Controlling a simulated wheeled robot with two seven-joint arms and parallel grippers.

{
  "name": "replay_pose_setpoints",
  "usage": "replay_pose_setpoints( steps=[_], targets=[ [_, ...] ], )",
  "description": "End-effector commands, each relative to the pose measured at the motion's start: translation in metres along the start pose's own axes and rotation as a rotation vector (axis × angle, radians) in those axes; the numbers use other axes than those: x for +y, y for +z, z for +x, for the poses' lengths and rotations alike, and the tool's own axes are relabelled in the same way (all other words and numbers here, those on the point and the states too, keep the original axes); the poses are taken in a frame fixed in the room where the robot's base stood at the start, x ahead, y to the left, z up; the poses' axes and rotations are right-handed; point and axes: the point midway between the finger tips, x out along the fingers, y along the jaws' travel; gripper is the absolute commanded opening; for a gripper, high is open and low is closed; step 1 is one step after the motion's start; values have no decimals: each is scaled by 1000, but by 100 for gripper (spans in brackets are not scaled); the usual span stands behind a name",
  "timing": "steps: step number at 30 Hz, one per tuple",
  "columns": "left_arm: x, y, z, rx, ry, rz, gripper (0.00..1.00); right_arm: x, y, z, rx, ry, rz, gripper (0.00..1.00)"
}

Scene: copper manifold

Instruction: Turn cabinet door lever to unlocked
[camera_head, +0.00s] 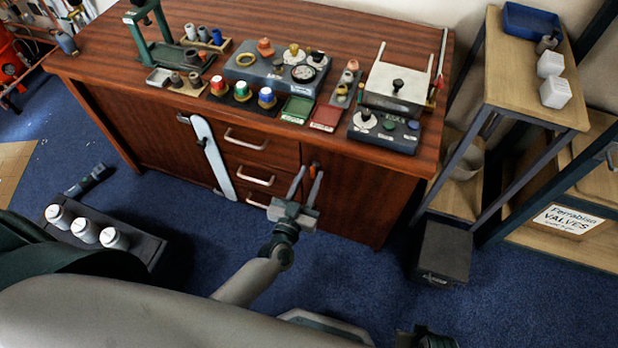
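The wooden cabinet (355,195) stands ahead with doors left and right of a column of drawers. A small lever with an orange tip (313,166) is on the right door near its upper left edge; its lower part is hidden by my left gripper. My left gripper (311,172) reaches up to it with two grey fingers spread apart. The right finger overlaps the lever in the picture; I cannot tell whether they touch. A long pale blue bar (210,155) runs slantwise at the left door's edge, by a dark fitting. My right gripper is not recognizable in view.
The cabinet top holds coloured jars, gauges, a green stand (155,35) and a white box (398,85). Drawer handles (256,179) stick out left of my gripper. A wooden shelf rack (505,90) and a dark box (443,252) stand right. Blue carpet is free before the right door.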

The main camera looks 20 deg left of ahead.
Motion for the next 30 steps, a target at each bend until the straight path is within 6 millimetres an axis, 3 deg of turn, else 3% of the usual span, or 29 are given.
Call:
replay_pose_setpoints(
  steps=[5, 9, 22, 30],
  targets=[
    [0, 0, 0, 0, 0, 0, 30, 0, -1, -1, 2, 0, 0, 31],
    [0, 0, 0, 0, 0, 0, 0, 0, 0, 0, 1, 0, 0, 31],
    [0, 0, -1, 0, 0, -31, 0, 0, 6, 2, -10, 0, 1, 31],
    [0, 0, -1, -2, 1, -156, 0, 0, 5, 2, -6, 0, 1, 31]
  ],
)
